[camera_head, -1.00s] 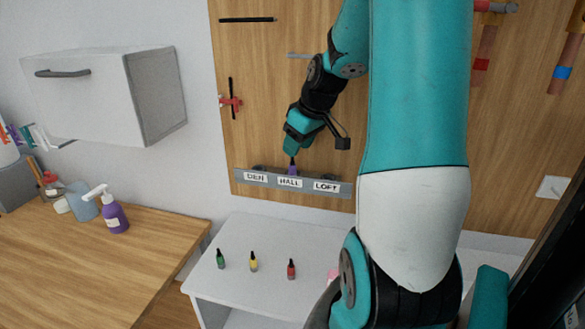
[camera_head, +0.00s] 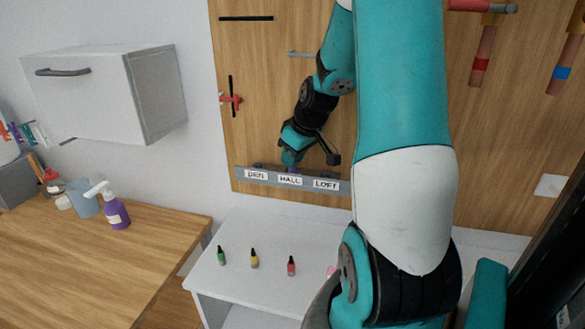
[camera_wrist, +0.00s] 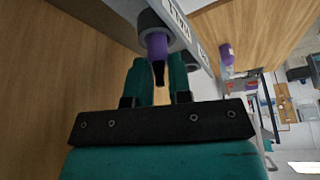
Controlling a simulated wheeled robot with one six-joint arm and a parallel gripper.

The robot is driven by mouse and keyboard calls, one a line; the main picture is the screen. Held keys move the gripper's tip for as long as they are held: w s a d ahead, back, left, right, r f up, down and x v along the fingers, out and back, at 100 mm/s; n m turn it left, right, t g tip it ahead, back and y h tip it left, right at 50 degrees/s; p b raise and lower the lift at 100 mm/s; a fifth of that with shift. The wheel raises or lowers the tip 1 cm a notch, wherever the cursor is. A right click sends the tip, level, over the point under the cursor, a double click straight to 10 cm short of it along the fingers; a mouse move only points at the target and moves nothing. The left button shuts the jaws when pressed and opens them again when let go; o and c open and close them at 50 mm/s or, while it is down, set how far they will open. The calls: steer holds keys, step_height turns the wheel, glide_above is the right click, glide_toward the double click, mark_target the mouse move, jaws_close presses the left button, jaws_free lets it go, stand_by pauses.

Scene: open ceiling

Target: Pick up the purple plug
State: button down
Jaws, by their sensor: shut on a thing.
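The purple plug (camera_wrist: 157,46) stands at a round grey socket on the grey labelled rail (camera_wrist: 196,45), its black end toward me. In the head view the purple plug (camera_head: 293,170) shows as a small patch above the HALL label. My gripper (camera_wrist: 157,70) has its teal fingers on either side of the plug and is shut on it. In the head view my gripper (camera_head: 290,160) is just above the rail (camera_head: 243,178) and partly covers the plug. The exact finger contact is hard to see.
The rail carries DEN, HALL and LOFT labels on a wooden wall panel (camera_head: 260,100). A wooden counter (camera_head: 90,270) with a purple bottle (camera_head: 116,215) is at left.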

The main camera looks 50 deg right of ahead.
steer(key=shift+r+b, duration=0.35)
steer(key=shift+r, duration=0.15)
step_height(320, 180, up, 2)
steer(key=shift+r+b, duration=0.15)
steer(key=shift+b, duration=0.45)
steer(key=s+b, duration=0.5)
steer(key=s, duration=1.3)
steer(key=shift+r, duration=0.2)
steer(key=shift+r, duration=0.2)
